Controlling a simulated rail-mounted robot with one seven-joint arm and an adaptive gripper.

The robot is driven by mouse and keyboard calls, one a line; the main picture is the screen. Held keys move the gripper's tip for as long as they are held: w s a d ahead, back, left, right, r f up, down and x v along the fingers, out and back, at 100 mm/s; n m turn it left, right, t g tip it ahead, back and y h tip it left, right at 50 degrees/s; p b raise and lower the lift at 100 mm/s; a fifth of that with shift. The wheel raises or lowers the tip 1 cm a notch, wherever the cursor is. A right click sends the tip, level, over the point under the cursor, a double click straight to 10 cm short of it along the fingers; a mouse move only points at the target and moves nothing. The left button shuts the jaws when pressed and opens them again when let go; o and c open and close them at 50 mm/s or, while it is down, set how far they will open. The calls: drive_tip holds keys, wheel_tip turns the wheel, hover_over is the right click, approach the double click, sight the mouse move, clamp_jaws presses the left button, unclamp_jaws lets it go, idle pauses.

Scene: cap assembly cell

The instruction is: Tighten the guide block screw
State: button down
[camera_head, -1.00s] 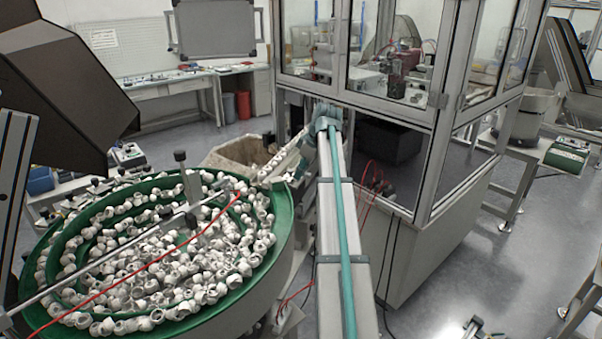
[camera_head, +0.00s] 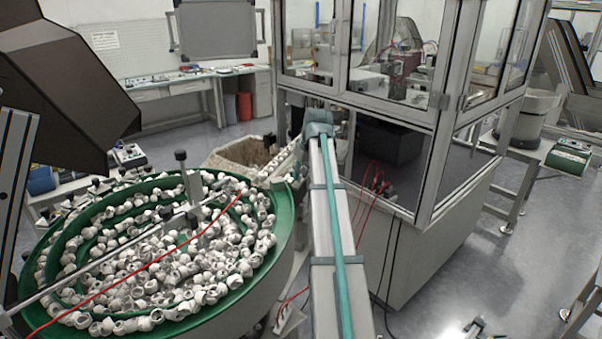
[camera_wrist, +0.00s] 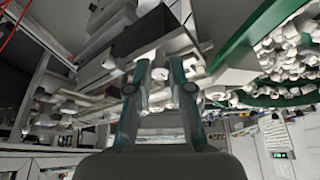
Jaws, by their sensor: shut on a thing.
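In the wrist view my gripper (camera_wrist: 160,72) has its two teal-edged fingers close together at the pale metal parts beside the green bowl. It is shut on a small pale part (camera_wrist: 159,74) between the fingertips. Most of this part is hidden, and I cannot tell whether it is the guide block screw. A pale block with a round dark hole (camera_wrist: 189,65) is just right of the fingertips.
The green feeder bowl (camera_head: 283,213), full of white caps, stands left of my arm, with a rod and red tube across it. A bin (camera_head: 232,151) is behind it. A glazed machine cabinet (camera_head: 440,170) stands close on the right. Open floor lies farther right.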

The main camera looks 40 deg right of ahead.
idle(0.3)
drive_tip(key=c, duration=1)
unclamp_jaws()
drive_tip(key=shift+c, duration=0.2)
drive_tip(key=shift+r, duration=0.1)
drive_tip(key=v, duration=1.2)
